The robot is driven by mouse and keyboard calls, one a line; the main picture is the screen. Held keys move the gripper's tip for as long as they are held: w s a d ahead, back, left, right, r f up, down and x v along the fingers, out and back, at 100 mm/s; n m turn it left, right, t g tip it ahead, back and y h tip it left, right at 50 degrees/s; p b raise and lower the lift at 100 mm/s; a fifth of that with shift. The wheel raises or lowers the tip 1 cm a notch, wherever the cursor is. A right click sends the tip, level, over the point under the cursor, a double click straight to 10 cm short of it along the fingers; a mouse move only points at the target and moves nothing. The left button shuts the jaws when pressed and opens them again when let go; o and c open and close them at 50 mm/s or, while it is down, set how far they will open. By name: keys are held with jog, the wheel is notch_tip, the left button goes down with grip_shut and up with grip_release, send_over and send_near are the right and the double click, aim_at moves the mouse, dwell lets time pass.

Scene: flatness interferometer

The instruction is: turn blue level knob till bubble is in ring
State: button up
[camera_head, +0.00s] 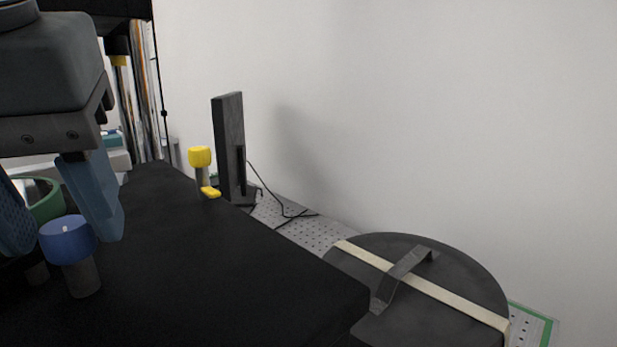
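A blue knob (67,242) on a dark post stands upright at the lower left of the black surface, with a small pale mark on its top. My gripper (62,238) comes down from the upper left with two blue fingers spread apart, so it is open. One finger is right of and behind the knob, the other is at the left picture edge. I cannot tell whether either touches the knob. A green ring (47,205) shows between the fingers, partly hidden by them. I cannot make out a bubble.
A yellow knob (200,157) and an upright dark panel (229,150) stand at the far edge of the black surface (220,270). A round dark lid (450,275) with a strap handle lies at the right on a perforated plate (300,230). A white wall is behind.

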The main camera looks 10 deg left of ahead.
jog(key=c, duration=0.8)
jog(key=shift+r+m+p, duration=0.1)
jog(key=shift+m+p, duration=0.3)
jog(key=shift+p, duration=0.25)
jog(key=shift+m+h+p, duration=0.4)
jog(key=shift+m+p, duration=0.4)
jog(key=shift+p, duration=0.25)
jog(key=shift+a+m+t+h+p, duration=0.15)
jog(key=shift+m+h+p, duration=0.2)
jog(key=shift+m+p, duration=0.4)
jog(key=shift+m+t+h+p, duration=0.15)
jog(key=shift+m+h+p, duration=0.2)
jog(key=shift+m+p, duration=0.35)
jog(key=shift+m, duration=0.35)
jog(key=o, duration=1)
